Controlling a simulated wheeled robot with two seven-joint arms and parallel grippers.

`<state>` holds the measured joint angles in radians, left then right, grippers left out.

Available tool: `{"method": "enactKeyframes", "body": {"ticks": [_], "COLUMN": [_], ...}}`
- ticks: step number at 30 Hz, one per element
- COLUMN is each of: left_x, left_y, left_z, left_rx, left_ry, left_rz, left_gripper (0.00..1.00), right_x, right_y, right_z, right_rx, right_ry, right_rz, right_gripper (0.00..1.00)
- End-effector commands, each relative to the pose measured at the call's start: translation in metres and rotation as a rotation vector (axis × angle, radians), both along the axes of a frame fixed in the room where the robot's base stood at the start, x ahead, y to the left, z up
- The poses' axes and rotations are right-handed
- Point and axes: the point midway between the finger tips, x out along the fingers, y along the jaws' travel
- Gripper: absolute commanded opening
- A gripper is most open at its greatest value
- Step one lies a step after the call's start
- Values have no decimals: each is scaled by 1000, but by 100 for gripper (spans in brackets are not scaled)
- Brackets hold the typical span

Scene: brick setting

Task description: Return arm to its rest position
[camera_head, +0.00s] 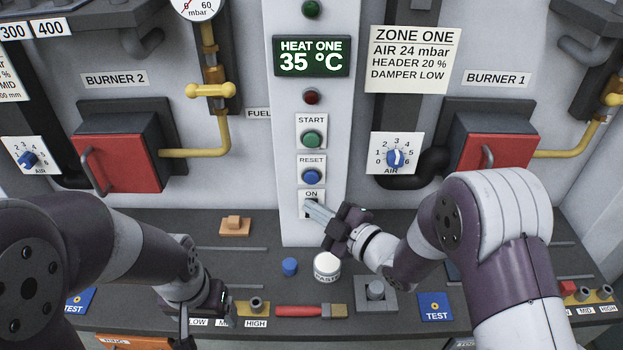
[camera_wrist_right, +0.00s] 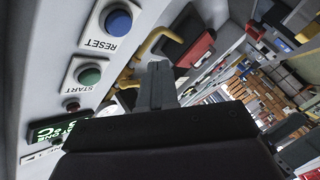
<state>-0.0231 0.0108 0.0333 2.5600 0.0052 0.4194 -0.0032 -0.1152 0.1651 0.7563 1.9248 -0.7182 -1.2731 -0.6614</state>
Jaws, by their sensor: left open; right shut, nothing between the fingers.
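My right arm reaches in from the right in the head view. Its gripper (camera_head: 312,208) is shut and empty, with the fingertips right at the ON switch on the white control column (camera_head: 258,180); they cover most of the switch, and I cannot tell whether they touch it. In the right wrist view the shut fingers (camera_wrist_right: 162,85) point up past the panel. My left arm comes in from the left, and its gripper (camera_head: 212,308) is open, low over the front shelf near the LOW and HIGH labels. Its fingertips are partly hidden.
Above the ON switch are the blue RESET button (camera_head: 311,176) and green START button (camera_head: 311,139). The shelf holds a white paste jar (camera_head: 327,267), a blue cap (camera_head: 289,267), a red-handled brush (camera_head: 305,311), an orange block (camera_head: 235,227) and a grey block (camera_head: 376,293).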

Motion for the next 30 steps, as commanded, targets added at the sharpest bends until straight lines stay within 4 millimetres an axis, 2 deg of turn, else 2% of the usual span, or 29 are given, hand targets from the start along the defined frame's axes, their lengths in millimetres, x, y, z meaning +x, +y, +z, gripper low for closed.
{"method": "enactKeyframes", "body": {"ticks": [8,11,12,13,14,16,17,18,21,24,27,30], "left_x": [0,0,0,0,0,0,0,0,0,0,0,0], "left_y": [0,0,0,0,0,0,0,0,0,0,0,0], "left_z": [0,0,0,0,0,0,0,0,0,0,0,0], "left_rx": [0,0,0,0,0,0,0,0,0,0,0,0], "left_ry": [0,0,0,0,0,0,0,0,0,0,0,0], "left_rz": [0,0,0,0,0,0,0,0,0,0,0,0], "left_gripper": [82,82,82,82,82,82,82,82,82,82,82,82], "right_x": [0,2,-1,-5,-12,-42,-60,-87,-156,-199,-195,-192], "right_y": [-1,-15,-30,-45,-63,-106,-123,-141,-166,-170,-172,-173], "right_z": [-3,-39,-62,-77,-90,-110,-114,-115,-103,-81,-66,-64], "right_rx": [6,-40,-70,-91,-110,-126,-122,-109,-45,37,102,112], "right_ry": [24,220,359,475,596,877,991,1135,1433,1594,1562,1552], "right_rz": [-4,-92,-176,-259,-353,-600,-707,-843,-1119,-1256,-1261,-1262], "right_gripper": [0,0,0,0,0,0,0,0,0,0,0,0]}}
